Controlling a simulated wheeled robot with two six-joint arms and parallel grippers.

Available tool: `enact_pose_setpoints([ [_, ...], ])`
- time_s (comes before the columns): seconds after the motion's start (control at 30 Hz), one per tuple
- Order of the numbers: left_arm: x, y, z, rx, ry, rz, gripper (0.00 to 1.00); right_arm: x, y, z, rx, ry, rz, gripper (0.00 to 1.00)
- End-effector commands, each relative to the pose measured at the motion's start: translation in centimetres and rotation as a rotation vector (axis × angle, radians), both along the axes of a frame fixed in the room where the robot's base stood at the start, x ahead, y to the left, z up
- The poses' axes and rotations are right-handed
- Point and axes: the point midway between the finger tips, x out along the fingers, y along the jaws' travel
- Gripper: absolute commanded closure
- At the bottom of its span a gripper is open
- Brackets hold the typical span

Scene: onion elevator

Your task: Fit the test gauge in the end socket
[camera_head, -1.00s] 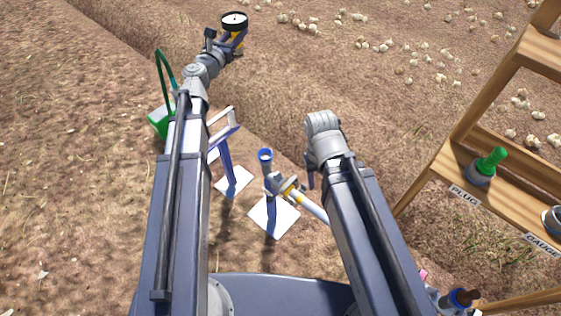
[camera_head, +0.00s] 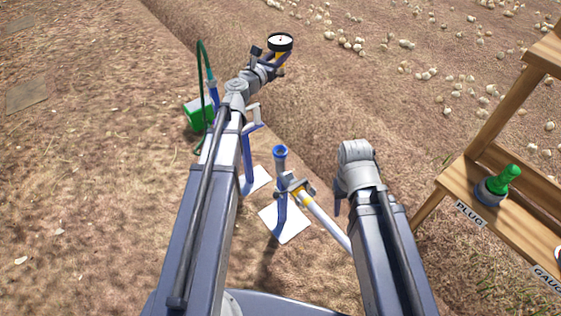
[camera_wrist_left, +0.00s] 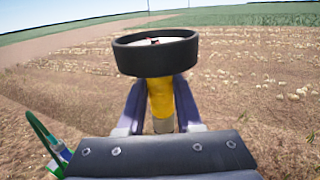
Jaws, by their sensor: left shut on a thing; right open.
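The test gauge (camera_head: 280,42) has a round white dial in a black rim and a yellow stem, and it is held up over the field. My left gripper (camera_head: 272,62) is shut on the yellow stem, which also shows between the fingers in the left wrist view (camera_wrist_left: 161,105). A blue open-topped socket (camera_head: 280,152) stands on a post with a white base plate, nearer to me than the gauge and well apart from it. I cannot tell for sure if it is the end socket. My right gripper (camera_head: 339,205) is open, partly hidden under its wrist, right of the post.
A yellow-white pipe (camera_head: 318,218) runs from the post under my right arm. A green box (camera_head: 198,112) with a green hose stands left of my left arm. A wooden shelf (camera_head: 455,185) at the right holds a green-topped plug (camera_head: 507,179). Onions lie on the soil beyond.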

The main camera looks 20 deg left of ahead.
Motion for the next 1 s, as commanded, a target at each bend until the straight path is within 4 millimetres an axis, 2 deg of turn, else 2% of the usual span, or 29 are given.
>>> enact_pose_setpoints([
  [0.03, 0.1, 0.0, -2.9, 0.0, 0.0, 0.0, 1.0, 0.0, 0.0, -3.0, 0.0, 0.0, 0.0, 0.5],
  [0.2, 0.3, 0.1, -8.3, 0.0, -0.001, 0.0, 1.0, 0.0, 0.0, -8.3, -0.001, 0.0, 0.0, 0.5],
  [0.8, 1.1, 0.4, -26.9, -0.001, -0.002, 0.0, 1.0, 0.0, -0.1, -27.0, -0.004, -0.001, 0.002, 0.5],
  [0.9, 1.2, 0.5, -29.7, -0.001, -0.002, 0.0, 1.0, 0.0, -0.1, -29.8, -0.004, -0.001, 0.002, 0.5],
  [1.0, 1.3, 0.5, -31.6, -0.001, -0.002, 0.0, 1.0, 0.0, -0.1, -31.6, -0.004, -0.001, 0.002, 0.5],
])
